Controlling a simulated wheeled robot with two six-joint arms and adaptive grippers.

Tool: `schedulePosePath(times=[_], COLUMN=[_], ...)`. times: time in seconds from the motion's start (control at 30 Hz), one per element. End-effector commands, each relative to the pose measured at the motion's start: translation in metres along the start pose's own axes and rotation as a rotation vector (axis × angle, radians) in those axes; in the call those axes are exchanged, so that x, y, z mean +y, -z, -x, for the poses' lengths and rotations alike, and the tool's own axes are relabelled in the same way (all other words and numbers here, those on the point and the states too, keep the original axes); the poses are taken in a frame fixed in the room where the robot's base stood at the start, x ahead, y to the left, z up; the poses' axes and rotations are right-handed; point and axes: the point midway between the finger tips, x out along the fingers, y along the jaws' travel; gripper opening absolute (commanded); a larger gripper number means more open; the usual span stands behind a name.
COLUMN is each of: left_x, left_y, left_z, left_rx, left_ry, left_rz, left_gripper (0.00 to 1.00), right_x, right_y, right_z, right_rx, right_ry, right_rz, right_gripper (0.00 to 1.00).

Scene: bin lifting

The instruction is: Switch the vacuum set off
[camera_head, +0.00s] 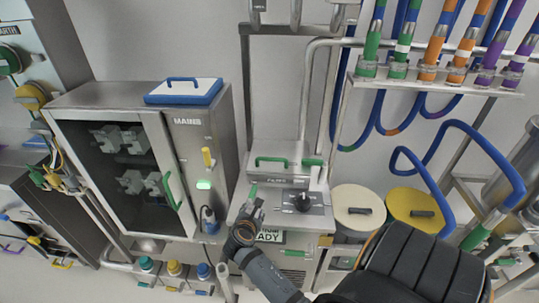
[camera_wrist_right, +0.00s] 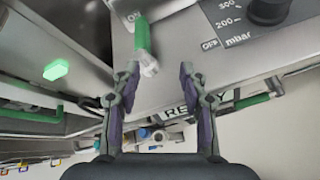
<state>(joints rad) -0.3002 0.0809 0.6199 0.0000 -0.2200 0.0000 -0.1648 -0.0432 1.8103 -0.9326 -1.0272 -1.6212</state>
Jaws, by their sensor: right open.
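The vacuum set (camera_head: 318,225) is a grey metal unit with a black knob (camera_head: 303,202) and a mbar scale. A small green lever (camera_head: 253,191) stands at the left of its panel. In the right wrist view the lever (camera_wrist_right: 142,36) is beside an ON mark, with the OFF mark (camera_wrist_right: 210,44) to its right. My right gripper (camera_head: 251,211) is just in front of the lever. In the wrist view its fingers (camera_wrist_right: 158,75) are apart, with the lever's pale tip just beyond the left finger and inside the gap. Contact cannot be told. My left gripper is not in view.
A glass-fronted cabinet (camera_head: 76,118) with a green-lit button (camera_head: 204,184) stands left. Lidded drums, beige (camera_head: 350,205) and yellow (camera_head: 425,225), stand right. Blue hoses (camera_head: 420,115) hang above. A READY sign (camera_head: 270,236) is below the panel.

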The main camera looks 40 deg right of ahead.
Motion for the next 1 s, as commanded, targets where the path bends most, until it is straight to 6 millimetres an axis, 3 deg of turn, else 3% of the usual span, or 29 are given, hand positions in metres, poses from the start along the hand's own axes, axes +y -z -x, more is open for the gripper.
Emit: schedulePosePath(times=[0.27, 0.5, 0.77, 1.0], left_x=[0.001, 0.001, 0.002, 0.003], left_y=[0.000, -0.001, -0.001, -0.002], left_z=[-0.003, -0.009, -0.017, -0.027], left_rx=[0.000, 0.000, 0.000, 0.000], left_ry=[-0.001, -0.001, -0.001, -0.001], left_rz=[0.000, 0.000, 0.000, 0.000], left_gripper=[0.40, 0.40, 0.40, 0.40], right_x=[-0.049, -0.081, -0.111, -0.140], right_y=[0.025, 0.063, 0.114, 0.162], right_z=[0.027, 0.054, 0.071, 0.066], right_rx=[0.186, 0.324, 0.401, 0.410], right_ry=[0.145, 0.343, 0.575, 0.734], right_rz=[-0.637, -1.103, -1.439, -1.601], right_gripper=[0.43, 0.43, 0.43, 0.43])
